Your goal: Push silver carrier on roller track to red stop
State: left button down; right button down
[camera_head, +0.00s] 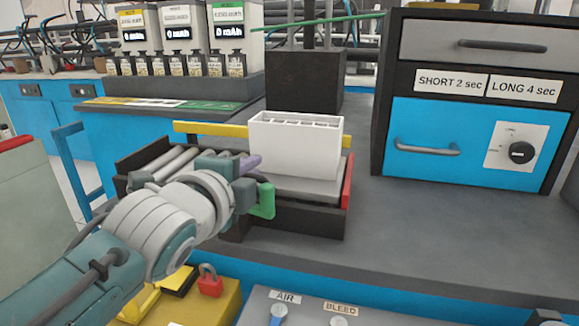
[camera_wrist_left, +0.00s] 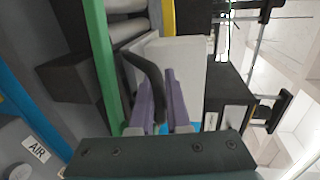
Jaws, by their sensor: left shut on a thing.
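The silver carrier (camera_head: 310,190) is a flat grey plate on the roller track, with a white, slotted box (camera_head: 294,147) upright on it. The track's bare rollers (camera_head: 172,160) show to its left. The red stop (camera_head: 347,181) stands at the track's right end. The carrier's right edge is close to it; I cannot tell if they touch. My left gripper (camera_head: 256,174) is at the carrier's front left side. In the left wrist view its purple fingers (camera_wrist_left: 162,100) are closed around a dark curved handle (camera_wrist_left: 146,72) beside the white box (camera_wrist_left: 184,72). My right gripper is out of view.
A green piece (camera_head: 264,201) is beside my left gripper. A yellow rail (camera_head: 205,128) runs behind the track. A cabinet with a blue drawer (camera_head: 458,150) stands at right. Battery units (camera_head: 178,40) stand behind. Bench space right of the track (camera_head: 420,215) is clear.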

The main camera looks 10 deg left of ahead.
pick_arm(q)
jog(key=c, duration=1.2)
grip_release()
jog(key=shift+d, duration=0.3)
jog(key=shift+o, duration=0.2)
jog(key=shift+s+a, duration=0.1)
jog(key=p+v, duration=0.3)
jog(key=v, duration=0.6)
jog(key=shift+s+r, duration=0.2)
jog(key=shift+s, duration=0.15)
